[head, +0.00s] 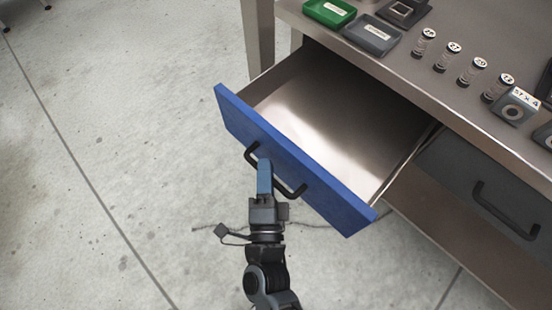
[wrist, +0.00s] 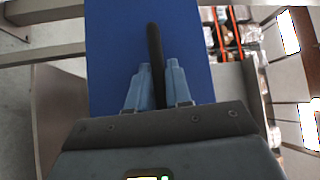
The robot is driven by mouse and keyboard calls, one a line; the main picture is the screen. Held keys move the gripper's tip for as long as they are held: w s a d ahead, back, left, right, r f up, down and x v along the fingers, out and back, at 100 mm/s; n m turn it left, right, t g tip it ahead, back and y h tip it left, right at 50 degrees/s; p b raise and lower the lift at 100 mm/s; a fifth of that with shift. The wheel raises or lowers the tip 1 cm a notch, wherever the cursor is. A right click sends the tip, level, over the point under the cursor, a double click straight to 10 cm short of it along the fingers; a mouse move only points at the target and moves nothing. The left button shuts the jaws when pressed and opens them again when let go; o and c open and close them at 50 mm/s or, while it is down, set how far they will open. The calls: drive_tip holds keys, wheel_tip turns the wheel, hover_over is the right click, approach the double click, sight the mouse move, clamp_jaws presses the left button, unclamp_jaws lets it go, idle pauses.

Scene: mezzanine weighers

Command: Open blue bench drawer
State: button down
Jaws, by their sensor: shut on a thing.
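The blue bench drawer (head: 290,165) stands well out from the bench in the head view, and its bare metal inside shows empty. Its blue front fills the middle of the wrist view (wrist: 198,50). A black bar handle (head: 291,189) runs along the front, and it also shows upright in the wrist view (wrist: 154,45). My gripper (head: 264,165) is at the handle, near its middle. In the wrist view its two blue fingers (wrist: 157,75) lie on both sides of the bar, shut on it.
A grey drawer (head: 460,170) with a black handle is closed to the right.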

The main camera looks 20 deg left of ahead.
drive_tip(key=shift+s+f, duration=0.1)
drive_tip(key=c, duration=1.2)
unclamp_jaws()
drive_tip(key=shift+o, duration=0.2)
drive_tip(key=r+b+v, duration=0.1)
drive_tip(key=v, duration=0.6)
drive_tip(key=shift+s+f, duration=0.4)
drive_tip(key=shift+f, duration=0.05)
drive_tip(key=shift+d, duration=0.15)
drive_tip(key=s+d+r+n+g+h, duration=0.1)
drive_tip(key=s+d+r+n+h, duration=0.2)
drive_tip(key=d, duration=0.7)
drive_tip(key=s+d+r+n+g+h, duration=0.1)
drive_tip(key=s+d+r+n+h, duration=0.1)
drive_tip(key=s+d+r+n, duration=0.2)
drive_tip(key=s+d+r+n+h, duration=0.3)
drive_tip(key=s+d+r, duration=0.6)
drive_tip(key=d, duration=0.8)
drive_tip(key=shift+r+n+g+h+p, duration=0.3)
drive_tip(key=shift+r+n+g+p, duration=0.1)
drive_tip(key=shift+n, duration=0.3)
